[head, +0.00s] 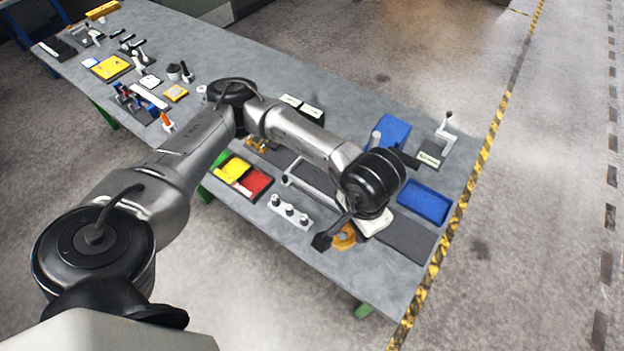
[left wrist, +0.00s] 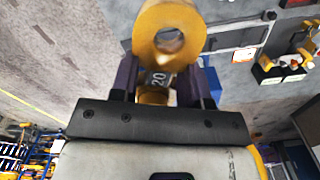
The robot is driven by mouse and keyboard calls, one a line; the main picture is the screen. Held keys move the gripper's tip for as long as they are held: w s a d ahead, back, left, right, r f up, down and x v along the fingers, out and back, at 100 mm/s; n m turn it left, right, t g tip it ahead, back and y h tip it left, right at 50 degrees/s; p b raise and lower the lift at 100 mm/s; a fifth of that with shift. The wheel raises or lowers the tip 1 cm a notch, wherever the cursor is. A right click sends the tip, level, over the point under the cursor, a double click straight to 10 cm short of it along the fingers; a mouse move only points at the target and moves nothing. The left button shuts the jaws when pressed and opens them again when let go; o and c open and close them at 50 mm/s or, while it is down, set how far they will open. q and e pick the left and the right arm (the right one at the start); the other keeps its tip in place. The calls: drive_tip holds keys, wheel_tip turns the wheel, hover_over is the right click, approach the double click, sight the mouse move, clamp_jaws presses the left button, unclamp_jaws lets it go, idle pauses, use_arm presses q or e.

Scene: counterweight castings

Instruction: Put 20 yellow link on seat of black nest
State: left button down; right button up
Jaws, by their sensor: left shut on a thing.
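My left gripper (head: 338,238) is low over the near right part of the table, shut on a yellow link (head: 346,240). In the left wrist view the link (left wrist: 170,35) has a round end with a hole beyond the fingers, and a dark tag marked "20" shows between the fingertips (left wrist: 160,82). In the head view the gripper and wrist hide part of the link. I cannot pick out the black nest for certain; a flat dark plate (head: 404,240) lies right of the gripper. My right gripper is not in view.
A grey block with several knobs (head: 289,210) stands left of the gripper. A blue tray (head: 424,201) lies to its right, with a blue bin (head: 388,132) behind. Yellow and red bins (head: 254,183) are further left. The front table strip is clear.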

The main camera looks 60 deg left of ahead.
use_arm(q)
wheel_tip(320, 180, down, 7)
drive_tip(key=s+a+b, duration=0.1)
drive_tip(key=b, duration=0.3)
drive_tip(key=n+b, duration=1.7)
drive_tip(key=n, duration=0.3)
hover_over(314, 176)
wheel_tip(314, 176, down, 18)
wheel_tip(314, 176, down, 10)
drive_tip(key=n, duration=0.2)
drive_tip(key=shift+a+f+n+b, duration=0.1)
drive_tip(key=shift+f+n+b, duration=0.1)
drive_tip(key=shift+n+b, duration=0.1)
drive_tip(key=shift+f, duration=0.1)
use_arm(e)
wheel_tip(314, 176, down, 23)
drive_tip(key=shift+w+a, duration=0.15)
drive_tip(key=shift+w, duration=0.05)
